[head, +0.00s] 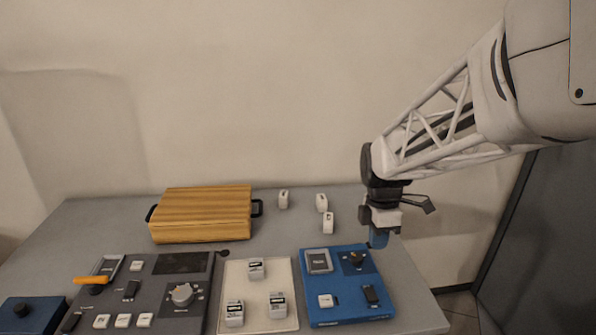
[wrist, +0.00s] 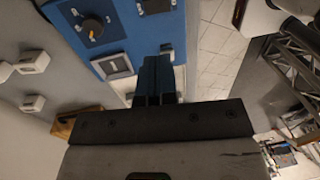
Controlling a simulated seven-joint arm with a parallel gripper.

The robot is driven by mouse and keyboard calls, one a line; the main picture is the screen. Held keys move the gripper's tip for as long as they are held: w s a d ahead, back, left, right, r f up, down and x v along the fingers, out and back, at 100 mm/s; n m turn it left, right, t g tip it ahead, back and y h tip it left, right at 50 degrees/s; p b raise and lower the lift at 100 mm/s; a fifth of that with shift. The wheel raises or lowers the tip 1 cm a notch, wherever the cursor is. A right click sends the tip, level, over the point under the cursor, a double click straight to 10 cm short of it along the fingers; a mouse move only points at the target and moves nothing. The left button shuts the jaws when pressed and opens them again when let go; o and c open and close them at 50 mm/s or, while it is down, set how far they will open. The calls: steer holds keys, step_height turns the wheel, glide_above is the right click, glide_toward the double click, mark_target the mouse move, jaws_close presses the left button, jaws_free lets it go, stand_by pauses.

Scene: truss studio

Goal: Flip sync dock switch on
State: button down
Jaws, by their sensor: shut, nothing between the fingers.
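A blue panel (head: 343,252) stands at the right end of the table; no sync dock label is legible. It carries a black switch (head: 371,295) at its front right, whose on or off position I cannot tell. A white button (head: 327,300), a dark knob (head: 355,258) and a grey square plate (head: 318,261) are also on it. My gripper (head: 379,240) is shut and empty, with blue fingers pointing down near the panel's back right corner. In the wrist view, the fingers (wrist: 157,65) cover part of the blue panel (wrist: 125,35); the knob (wrist: 92,28) and plate (wrist: 113,66) show.
A dark control panel (head: 195,295) with an orange handle (head: 91,280) is at the left. A pale tray (head: 240,290) with white blocks sits between the panels. A wooden box (head: 202,213) and several small white pieces (head: 321,202) are at the back.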

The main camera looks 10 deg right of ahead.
mark_target(372, 295)
steer(key=shift+s+d+f, duration=0.1)
steer(key=shift+s, duration=0.6)
steer(key=shift+f, duration=0.1)
steer(key=f, duration=0.4)
steer(key=s+f, duration=0.1)
steer(key=f, duration=0.8)
steer(key=shift+s+f, duration=0.3)
steer(key=shift+f, duration=0.1)
steer(key=shift+s+f, duration=0.1)
steer(key=shift+f, duration=0.1)
stand_by(0.5)
steer(key=shift+w+r, duration=0.35)
steer(key=shift+w, duration=0.4)
